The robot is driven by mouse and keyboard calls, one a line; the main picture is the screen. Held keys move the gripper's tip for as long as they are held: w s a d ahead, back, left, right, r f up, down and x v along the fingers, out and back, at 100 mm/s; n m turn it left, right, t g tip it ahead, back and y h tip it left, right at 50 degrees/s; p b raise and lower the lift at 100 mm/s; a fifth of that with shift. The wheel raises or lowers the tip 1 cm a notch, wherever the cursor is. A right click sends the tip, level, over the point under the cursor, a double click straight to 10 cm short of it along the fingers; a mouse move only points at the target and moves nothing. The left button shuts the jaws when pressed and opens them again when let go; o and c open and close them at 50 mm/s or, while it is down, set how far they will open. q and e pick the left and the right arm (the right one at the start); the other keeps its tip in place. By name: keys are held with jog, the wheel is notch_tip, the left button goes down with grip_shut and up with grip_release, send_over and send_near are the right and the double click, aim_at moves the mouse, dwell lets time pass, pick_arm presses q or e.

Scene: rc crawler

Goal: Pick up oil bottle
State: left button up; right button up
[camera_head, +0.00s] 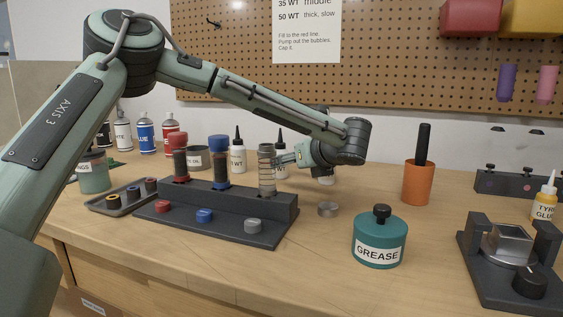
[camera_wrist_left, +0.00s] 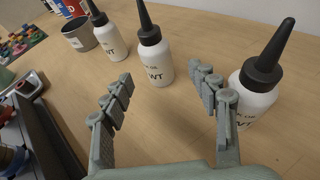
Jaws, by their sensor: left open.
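Three white oil bottles with black pointed nozzles show in the left wrist view: one at upper left (camera_wrist_left: 108,40), one in the middle (camera_wrist_left: 153,62) and one at right (camera_wrist_left: 256,98). Their labels end in "WT"; the numbers are not readable. In the head view, one bottle (camera_head: 238,158) stands behind the shock stand and another (camera_head: 281,146) is partly hidden by my left gripper (camera_head: 280,160). In the wrist view my left gripper (camera_wrist_left: 160,72) is open and empty, the middle bottle beyond its fingertips. The right bottle stands just outside the right finger. My right gripper is not shown.
A dark stand (camera_head: 225,197) holding several shocks is in front of my left gripper. A small metal ring (camera_head: 328,209), a teal grease pot (camera_head: 380,243) and an orange cup (camera_head: 417,184) stand to the right. A grey can (camera_wrist_left: 78,33) is beyond the bottles.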

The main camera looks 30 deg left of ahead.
aim_at(283, 147)
pick_arm(q)
jog(key=x, duration=0.4)
jog(key=shift+a+f+p, duration=0.2)
jog(key=shift+a+p, duration=0.15)
jog(key=shift+a, duration=0.1)
jog(key=c, duration=1.3)
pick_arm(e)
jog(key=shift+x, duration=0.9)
pick_arm(q)
jog(key=shift+r, duration=0.15)
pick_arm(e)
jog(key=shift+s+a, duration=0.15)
pick_arm(q)
notch_tip(283, 147, up, 4)
jog(key=shift+f, duration=0.1)
jog(key=s+a+r, duration=0.7)
jog(key=s+a, duration=0.1)
jog(key=shift+a, duration=0.2)
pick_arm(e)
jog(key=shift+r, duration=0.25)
